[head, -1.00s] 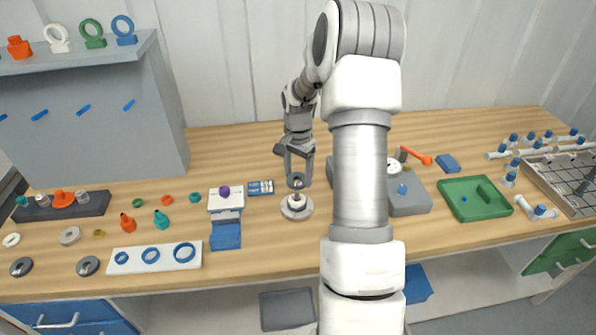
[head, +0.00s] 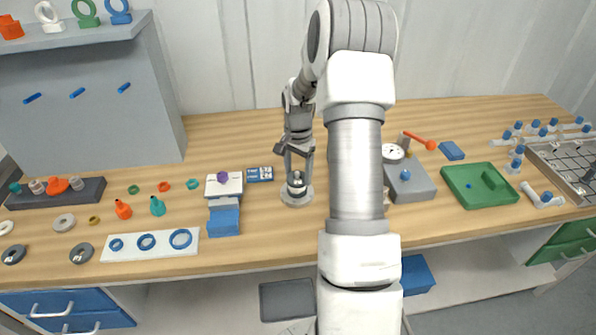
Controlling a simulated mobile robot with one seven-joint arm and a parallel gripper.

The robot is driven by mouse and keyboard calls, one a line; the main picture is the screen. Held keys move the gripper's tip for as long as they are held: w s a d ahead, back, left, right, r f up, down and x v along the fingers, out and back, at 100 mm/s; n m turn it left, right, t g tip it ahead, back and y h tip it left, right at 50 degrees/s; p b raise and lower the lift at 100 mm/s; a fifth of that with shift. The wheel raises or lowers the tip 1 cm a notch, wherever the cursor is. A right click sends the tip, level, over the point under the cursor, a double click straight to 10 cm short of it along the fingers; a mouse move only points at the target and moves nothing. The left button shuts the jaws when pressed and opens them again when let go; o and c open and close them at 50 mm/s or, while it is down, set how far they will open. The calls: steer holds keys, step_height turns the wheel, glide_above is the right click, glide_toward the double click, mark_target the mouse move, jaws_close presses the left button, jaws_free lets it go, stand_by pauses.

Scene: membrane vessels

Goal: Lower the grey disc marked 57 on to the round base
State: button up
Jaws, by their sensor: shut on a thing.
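The round base (head: 297,199) is a pale disc-shaped stand on the wooden bench, near the middle of the head view. My gripper (head: 297,176) points down directly over it, with its fingertips close to its centre. It is shut on a small dark grey piece (head: 296,187), which I take to be the grey disc. The piece is at or just above the middle of the base; I cannot tell whether it touches. The number 57 is too small to read.
A white box with a purple knob (head: 223,178) and a blue block (head: 224,217) stand left of the base. My arm hides part of a grey gauge block (head: 412,186) at right. Bare wood lies in front of the base.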

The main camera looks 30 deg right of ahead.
steer(key=o, duration=1.3)
step_height(320, 180, up, 18)
steer(key=shift+f, duration=0.25)
